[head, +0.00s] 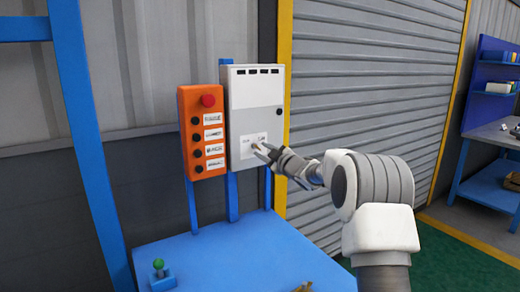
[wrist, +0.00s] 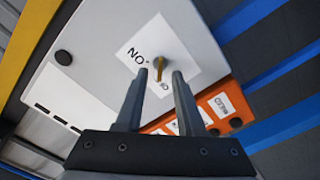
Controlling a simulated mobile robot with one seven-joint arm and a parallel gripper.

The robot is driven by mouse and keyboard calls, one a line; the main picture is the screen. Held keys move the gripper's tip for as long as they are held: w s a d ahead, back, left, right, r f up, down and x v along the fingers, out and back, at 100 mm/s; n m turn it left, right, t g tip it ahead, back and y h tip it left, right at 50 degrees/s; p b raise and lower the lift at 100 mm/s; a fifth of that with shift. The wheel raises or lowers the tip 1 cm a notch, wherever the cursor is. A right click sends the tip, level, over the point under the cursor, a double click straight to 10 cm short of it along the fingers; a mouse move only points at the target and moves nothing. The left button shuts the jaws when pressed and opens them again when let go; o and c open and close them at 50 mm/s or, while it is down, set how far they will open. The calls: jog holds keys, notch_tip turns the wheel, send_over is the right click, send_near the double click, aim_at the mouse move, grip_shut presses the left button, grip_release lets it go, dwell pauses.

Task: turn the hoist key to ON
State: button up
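The hoist key (wrist: 158,70) is a small brass-coloured key in a white label plate (wrist: 178,48) on a light grey box (head: 256,98). In the wrist view the label reads "ON" upside down to the left of the key. Other lettering below the key is partly hidden. My gripper (wrist: 159,74) is open, with one fingertip on each side of the key and a visible gap to both. I cannot tell how deep the key sits between them. In the head view my gripper (head: 261,151) is at the label plate and hides most of the key.
An orange control panel (head: 203,158) with a red button and several black buttons stands just left of the box. A blue table (head: 215,255) lies below, with a green-knobbed lever (head: 159,268). A roller shutter (head: 375,70) is behind, and a workbench (head: 495,135) at far right.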

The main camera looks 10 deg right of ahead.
jog(key=shift+x, duration=1.2)
grip_shut()
